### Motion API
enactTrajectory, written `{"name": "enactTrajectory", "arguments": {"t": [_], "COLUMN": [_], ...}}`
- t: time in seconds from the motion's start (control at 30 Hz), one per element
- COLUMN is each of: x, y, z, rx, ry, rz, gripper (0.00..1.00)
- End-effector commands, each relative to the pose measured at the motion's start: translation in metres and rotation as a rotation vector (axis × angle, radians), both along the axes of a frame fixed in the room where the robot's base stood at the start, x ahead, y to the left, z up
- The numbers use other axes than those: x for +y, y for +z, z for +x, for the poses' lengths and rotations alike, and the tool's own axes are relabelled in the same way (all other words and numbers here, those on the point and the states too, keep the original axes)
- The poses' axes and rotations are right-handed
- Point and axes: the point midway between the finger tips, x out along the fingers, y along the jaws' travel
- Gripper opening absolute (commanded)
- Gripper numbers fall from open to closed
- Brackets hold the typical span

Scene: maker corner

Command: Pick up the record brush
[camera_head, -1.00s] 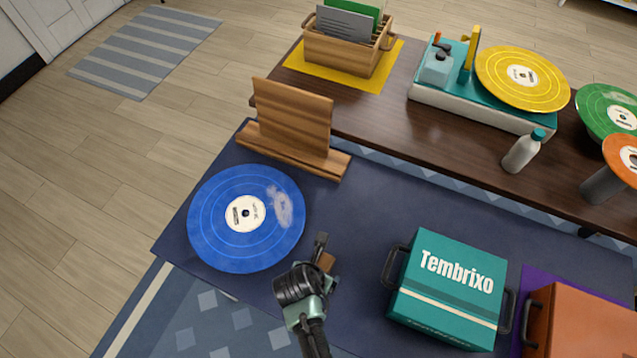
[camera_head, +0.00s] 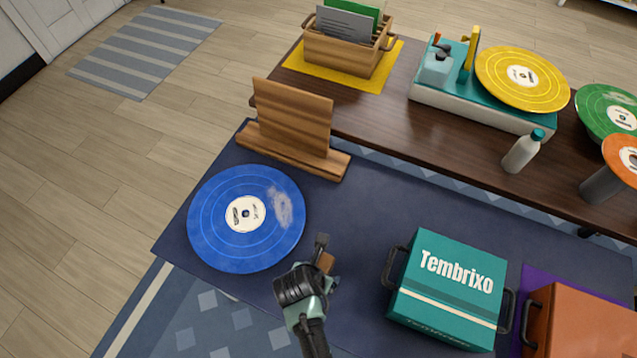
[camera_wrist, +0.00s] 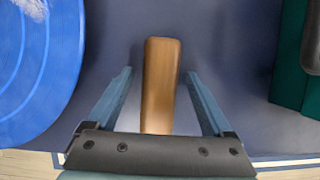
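The record brush is a brown wooden block (camera_wrist: 160,80); in the wrist view it lies lengthwise between my two fingers, with a gap on each side. In the head view only a small brown part of the brush (camera_head: 326,262) shows beside my gripper (camera_head: 321,262). The wrist view shows my gripper (camera_wrist: 160,100) open around the brush, its fingers apart and not touching it. The near end of the brush is hidden behind the gripper's palm.
A blue record (camera_head: 235,245) with a pale dusty smudge lies left of my gripper. A teal Tembrixo case (camera_head: 440,300) stands to the right. A wooden stand (camera_head: 292,115) is behind. Dark blue mat (camera_head: 365,215) is bare between them.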

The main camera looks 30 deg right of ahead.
Motion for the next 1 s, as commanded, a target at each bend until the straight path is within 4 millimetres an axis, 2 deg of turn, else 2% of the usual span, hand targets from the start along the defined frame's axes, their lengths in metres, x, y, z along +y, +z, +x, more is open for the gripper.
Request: {"name": "enactTrajectory", "arguments": {"t": [0.03, 0.07, 0.47, 0.5, 0.87, 1.0], "x": [0.0, 0.0, 0.0, 0.0, 0.0, 0.0], "y": [0.0, 0.0, 0.0, 0.0, 0.006, 0.033], "z": [0.0, 0.0, 0.0, 0.0, 0.0, 0.001], "rx": [0.0, 0.0, 0.0, 0.0, -0.002, -0.005], "ry": [0.0, 0.0, 0.0, 0.0, 0.0, 0.0], "rz": [0.0, 0.0, 0.0, 0.0, -0.001, -0.001], "gripper": [0.8, 0.74, 0.02, 0.0, 0.0, 0.0]}}
